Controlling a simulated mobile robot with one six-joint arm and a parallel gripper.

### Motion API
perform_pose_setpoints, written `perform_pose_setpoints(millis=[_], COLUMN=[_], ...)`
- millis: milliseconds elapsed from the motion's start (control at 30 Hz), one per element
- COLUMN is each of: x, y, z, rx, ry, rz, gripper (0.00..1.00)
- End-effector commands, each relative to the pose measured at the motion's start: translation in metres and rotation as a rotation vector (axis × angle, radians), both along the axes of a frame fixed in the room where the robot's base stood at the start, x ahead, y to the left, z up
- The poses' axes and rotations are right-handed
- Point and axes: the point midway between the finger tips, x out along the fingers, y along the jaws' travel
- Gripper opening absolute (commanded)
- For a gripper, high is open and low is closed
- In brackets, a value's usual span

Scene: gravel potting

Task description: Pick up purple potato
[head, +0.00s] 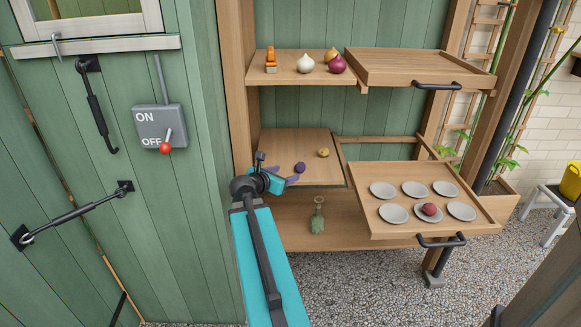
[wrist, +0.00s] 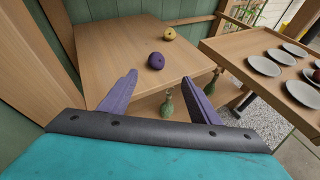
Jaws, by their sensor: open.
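The purple potato (head: 299,167) lies on the middle wooden shelf (head: 285,143), left of the pulled-out tray. In the wrist view the purple potato (wrist: 156,61) sits on the shelf near its front edge, beyond my fingertips and between their lines. My gripper (head: 287,179) is open and empty at the shelf's front edge, just left of and nearer than the potato. Its two purple fingers (wrist: 165,88) stand apart in the wrist view. A yellow potato (head: 323,153) lies behind and to the right of the purple one.
A pulled-out tray (head: 366,199) with several grey saucers stands to the right; one saucer holds a red potato (head: 429,209). The upper shelf (head: 288,76) holds onions and an orange object. A green wall with a switch box (head: 160,125) is left.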

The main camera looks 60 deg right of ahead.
Motion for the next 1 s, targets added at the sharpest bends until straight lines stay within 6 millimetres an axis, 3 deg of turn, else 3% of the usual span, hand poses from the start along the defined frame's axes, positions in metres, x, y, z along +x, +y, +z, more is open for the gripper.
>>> perform_pose_setpoints(millis=[467, 1000], x=[0.005, 0.012], y=[0.001, -0.051], z=[-0.002, -0.024], rx=[0.000, 0.000], ry=[0.000, 0.000], rz=[0.008, 0.009], gripper=[0.57, 0.57])
